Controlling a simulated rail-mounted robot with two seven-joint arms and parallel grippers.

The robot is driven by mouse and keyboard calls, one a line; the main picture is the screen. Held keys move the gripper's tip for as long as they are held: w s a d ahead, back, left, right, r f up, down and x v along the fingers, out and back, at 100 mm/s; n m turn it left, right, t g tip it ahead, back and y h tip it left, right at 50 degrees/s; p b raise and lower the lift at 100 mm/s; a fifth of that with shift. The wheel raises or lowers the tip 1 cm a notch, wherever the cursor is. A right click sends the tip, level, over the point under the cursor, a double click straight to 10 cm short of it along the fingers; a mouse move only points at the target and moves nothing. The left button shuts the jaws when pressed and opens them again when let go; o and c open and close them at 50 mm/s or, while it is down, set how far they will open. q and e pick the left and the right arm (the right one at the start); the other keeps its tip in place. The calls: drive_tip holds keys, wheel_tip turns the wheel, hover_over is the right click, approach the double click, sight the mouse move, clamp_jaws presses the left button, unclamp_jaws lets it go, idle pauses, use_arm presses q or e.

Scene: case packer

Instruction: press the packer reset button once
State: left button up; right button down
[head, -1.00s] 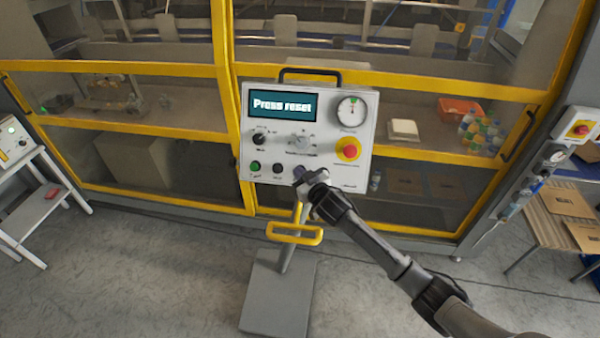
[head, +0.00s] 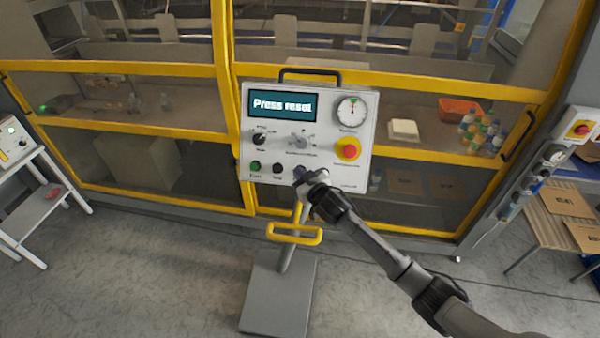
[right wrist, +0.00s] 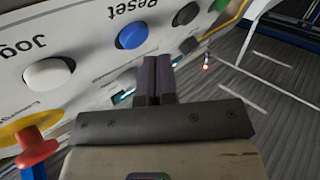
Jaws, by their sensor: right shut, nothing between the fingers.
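The control panel (head: 330,106) is a pale box on a stand, and its screen (head: 283,105) reads "Press reset". In the right wrist view the reset button (right wrist: 132,35) is a blue round cap beside the printed word "Reset". My right gripper (head: 299,176) is at the panel's lower edge, in front of the button row, and hides the reset button in the head view. In the right wrist view its dark fingers (right wrist: 156,62) are shut and empty, with the tips close beside the blue cap. I cannot tell whether they touch the panel. My left gripper is not in view.
A white jog button (right wrist: 48,74) and a black button (right wrist: 185,14) flank the blue one. The panel also carries a green button (head: 255,167) and a red emergency stop (head: 348,149). A yellow handle (head: 294,234) is below. Yellow-framed machine guarding stands behind.

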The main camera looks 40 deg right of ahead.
drive_tip(key=shift+w+d+f, duration=0.2)
drive_tip(key=shift+w+d, duration=0.05)
idle(0.5)
drive_tip(key=shift+w+d+f, duration=0.2)
drive_tip(key=shift+d, duration=0.05)
idle(0.8)
drive_tip(key=shift+s+a+r+p, duration=0.35)
drive_tip(key=shift+s+a+p, duration=0.1)
drive_tip(key=shift+a+p, duration=0.1)
